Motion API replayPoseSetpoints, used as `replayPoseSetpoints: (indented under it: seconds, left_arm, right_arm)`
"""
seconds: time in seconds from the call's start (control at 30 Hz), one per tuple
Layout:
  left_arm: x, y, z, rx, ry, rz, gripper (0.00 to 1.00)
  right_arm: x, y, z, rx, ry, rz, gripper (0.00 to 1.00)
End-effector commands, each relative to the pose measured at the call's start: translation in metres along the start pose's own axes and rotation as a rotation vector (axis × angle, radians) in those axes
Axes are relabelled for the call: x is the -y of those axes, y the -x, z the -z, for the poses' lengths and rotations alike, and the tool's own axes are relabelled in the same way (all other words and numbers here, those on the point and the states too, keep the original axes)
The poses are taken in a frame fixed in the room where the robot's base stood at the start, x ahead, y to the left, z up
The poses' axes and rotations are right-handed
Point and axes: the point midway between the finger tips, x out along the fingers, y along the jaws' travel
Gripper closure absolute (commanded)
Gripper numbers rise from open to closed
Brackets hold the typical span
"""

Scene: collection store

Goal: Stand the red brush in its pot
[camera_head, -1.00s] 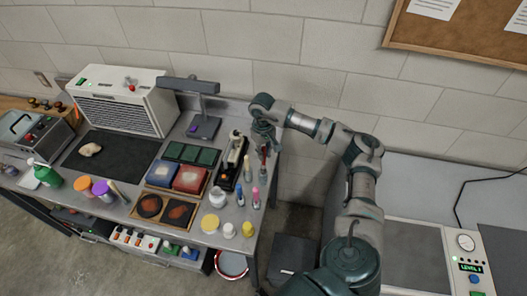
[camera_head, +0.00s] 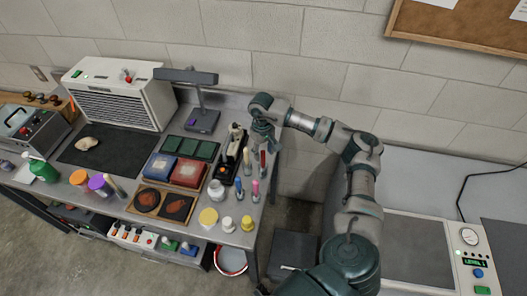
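The red brush (camera_head: 263,161) is at the right end of the left bench, directly below my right gripper (camera_head: 267,144). It looks upright, with its lower end by a small holder on the bench top. At this size I cannot tell whether it stands inside that pot or whether the fingers touch it. My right gripper points down over the bench's back right corner; its fingers are too small and dark to read. A pale-handled brush (camera_head: 246,158), a blue one (camera_head: 239,185) and a pink one (camera_head: 255,187) stand close by. My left gripper is out of view.
A black stand (camera_head: 230,160) with a pale tool is left of the brushes. A white jar (camera_head: 216,188) and several small lidded pots (camera_head: 208,218) stand in front. A lamp (camera_head: 203,118) stands behind left. A gap separates the bench from the right-hand table (camera_head: 420,255).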

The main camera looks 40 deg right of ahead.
Motion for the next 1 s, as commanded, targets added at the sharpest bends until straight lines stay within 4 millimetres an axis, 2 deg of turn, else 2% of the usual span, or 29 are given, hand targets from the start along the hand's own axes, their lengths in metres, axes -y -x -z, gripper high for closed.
replayPoseSetpoints:
  seconds: [0.27,0.37,0.7,0.83,1.0]
  left_arm:
    - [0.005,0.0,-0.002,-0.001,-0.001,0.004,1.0]
    - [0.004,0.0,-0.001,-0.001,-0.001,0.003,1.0]
    - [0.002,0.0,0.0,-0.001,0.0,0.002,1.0]
    - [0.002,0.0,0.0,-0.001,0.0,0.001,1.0]
    - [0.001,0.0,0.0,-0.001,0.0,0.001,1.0]
  right_arm:
    - [0.001,0.005,0.0,-0.002,0.001,0.0,0.52]
    - [0.001,0.017,0.001,-0.003,0.001,0.001,0.52]
    - [-0.001,0.09,0.002,-0.002,0.001,0.003,0.52]
    - [-0.002,0.108,0.002,-0.001,0.0,0.003,0.52]
    - [-0.002,0.118,0.002,0.0,0.001,0.002,0.52]
